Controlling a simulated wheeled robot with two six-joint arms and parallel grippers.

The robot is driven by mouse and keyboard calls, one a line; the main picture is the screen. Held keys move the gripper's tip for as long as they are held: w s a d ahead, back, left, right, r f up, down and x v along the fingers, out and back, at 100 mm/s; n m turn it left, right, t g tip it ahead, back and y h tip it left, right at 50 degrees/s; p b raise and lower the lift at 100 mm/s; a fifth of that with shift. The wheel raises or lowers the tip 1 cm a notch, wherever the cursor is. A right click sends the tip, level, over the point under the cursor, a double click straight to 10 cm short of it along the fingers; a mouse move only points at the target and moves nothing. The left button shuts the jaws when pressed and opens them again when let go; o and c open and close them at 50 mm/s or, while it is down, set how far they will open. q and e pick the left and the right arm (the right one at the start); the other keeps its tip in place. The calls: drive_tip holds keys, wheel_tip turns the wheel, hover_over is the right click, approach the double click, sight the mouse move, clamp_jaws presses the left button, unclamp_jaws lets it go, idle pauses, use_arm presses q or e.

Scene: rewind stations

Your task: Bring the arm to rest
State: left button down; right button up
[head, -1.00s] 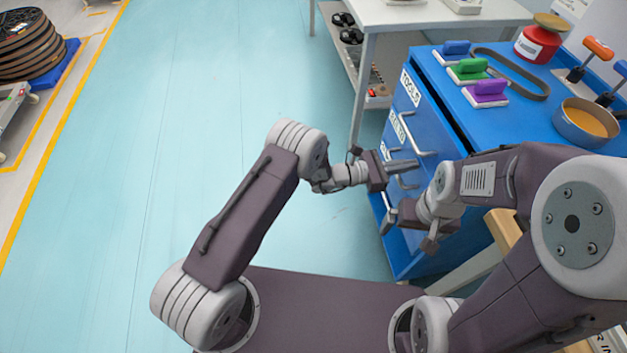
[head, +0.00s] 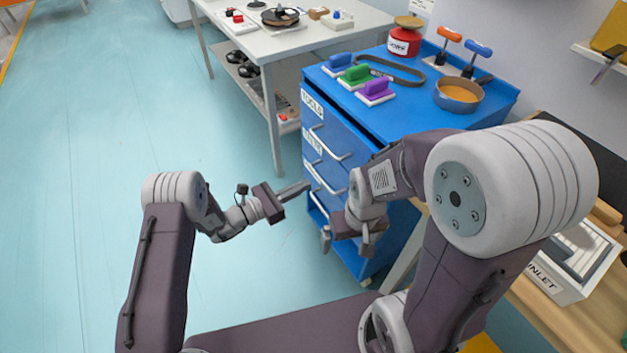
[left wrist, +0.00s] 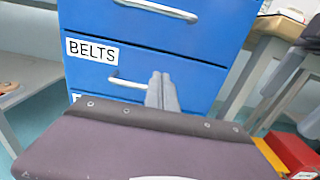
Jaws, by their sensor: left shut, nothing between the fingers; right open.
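My left gripper (head: 295,190) is shut and empty, held out in front of the blue drawer cabinet (head: 390,200). In the left wrist view its closed fingers (left wrist: 162,92) show in front of a drawer marked BELTS (left wrist: 92,51), overlapping the right end of that drawer's handle (left wrist: 128,82). I cannot tell whether they touch it. My right gripper (head: 347,246) is open and points down beside the cabinet's front, with nothing between its fingers. The top drawer, marked TOOLS (head: 312,104), seems to stand slightly out.
On the cabinet top are blue, green and purple-handled blocks (head: 376,90), a belt (head: 395,68), a red can (head: 404,42) and a pan (head: 458,97). A grey table (head: 290,42) stands behind left. A wooden bench with an INLET box (head: 545,283) is at right. The floor at left is clear.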

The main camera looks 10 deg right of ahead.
use_arm(q)
drive_tip(key=v, duration=0.3)
drive_tip(key=shift+a+f, duration=0.1)
drive_tip(key=shift+a, duration=0.1)
use_arm(e)
drive_tip(key=shift+d+r, duration=0.1)
drive_tip(key=shift+r, duration=0.1)
